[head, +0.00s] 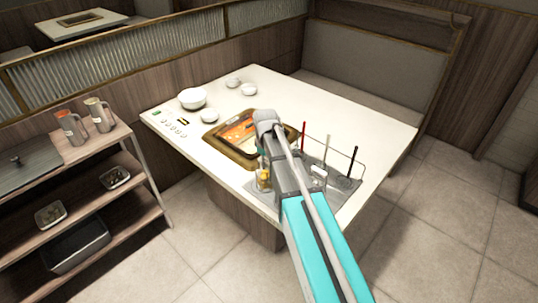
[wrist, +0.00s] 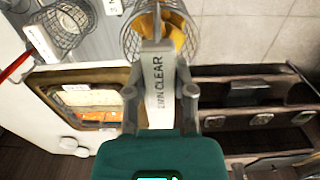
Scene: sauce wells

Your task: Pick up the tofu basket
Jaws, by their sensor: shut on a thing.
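In the wrist view, my gripper (wrist: 160,65) is shut on a pale upright handle plate lettered with "CLEAR". The handle belongs to a wire basket (wrist: 186,22) holding yellow-orange pieces, which looks like the tofu basket. The basket lies just beyond my fingertips, partly hidden by the handle. In the head view, a basket with yellow contents (head: 263,180) shows at the table's near side, left of my arm. My arm covers much of that area, and the gripper's fingers cannot be made out there. Whether the basket touches the surface below is unclear.
A framed hot pot (head: 213,141) with orange and pale broths sits behind. Other wire baskets (wrist: 68,22) stand in a rack, with red and black handles (head: 352,160). White bowls (head: 192,98) stand at the back left. A shelf cart (head: 110,160) stands left of the table.

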